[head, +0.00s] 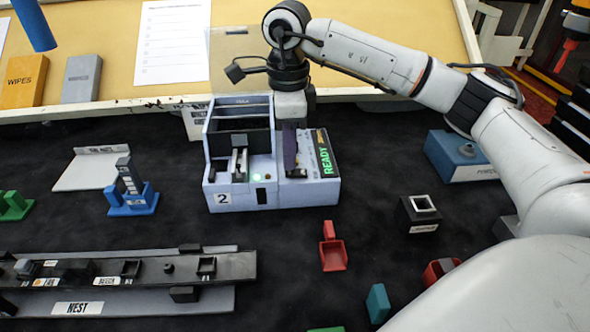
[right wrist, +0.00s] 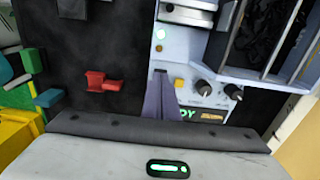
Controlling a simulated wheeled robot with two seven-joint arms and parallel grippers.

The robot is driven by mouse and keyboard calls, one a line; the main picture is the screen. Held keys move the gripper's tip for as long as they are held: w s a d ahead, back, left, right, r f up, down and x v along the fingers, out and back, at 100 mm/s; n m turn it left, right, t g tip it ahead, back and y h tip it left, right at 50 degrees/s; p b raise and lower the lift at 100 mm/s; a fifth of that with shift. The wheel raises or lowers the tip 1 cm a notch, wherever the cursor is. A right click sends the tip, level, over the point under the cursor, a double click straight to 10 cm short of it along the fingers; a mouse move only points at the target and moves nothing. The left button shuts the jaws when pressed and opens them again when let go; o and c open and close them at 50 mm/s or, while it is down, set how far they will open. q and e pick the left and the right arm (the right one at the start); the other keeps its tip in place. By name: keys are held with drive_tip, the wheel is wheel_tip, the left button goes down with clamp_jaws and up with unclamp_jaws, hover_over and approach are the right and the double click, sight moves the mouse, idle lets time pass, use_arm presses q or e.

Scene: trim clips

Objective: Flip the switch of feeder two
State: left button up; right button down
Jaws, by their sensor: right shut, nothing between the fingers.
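Feeder two (head: 228,190) is a pale blue-grey box with a "2" label, in the middle of the head view. A small green light (head: 257,177) glows on it, and its display (head: 325,160) reads READY. My right gripper (head: 291,170) points down over the feeder's right part, shut and empty. In the right wrist view its dark purple fingers (right wrist: 160,104) stand over the pale panel, beside two dark knob-like controls (right wrist: 218,91). I cannot tell which control is the switch, or whether the fingertips touch the panel. My left gripper is not in view.
A red part (head: 332,254) lies in front of the feeder. A black holder (head: 420,212) stands to its right. A blue stand (head: 132,200) is at left, and a long black nest rail (head: 220,268) lies front left. Dark mat around the feeder's front is mostly free.

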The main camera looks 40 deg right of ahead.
drive_tip(key=shift+f+b, duration=0.55)
drive_tip(key=shift+f, duration=0.25)
idle(0.5)
drive_tip(key=shift+r+p, duration=1)
drive_tip(key=shift+r, duration=0.2)
drive_tip(key=shift+r+p, duration=0.55)
drive_tip(key=shift+r, duration=0.75)
wheel_tip(320, 180, up, 2)
drive_tip(key=shift+r, duration=0.1)
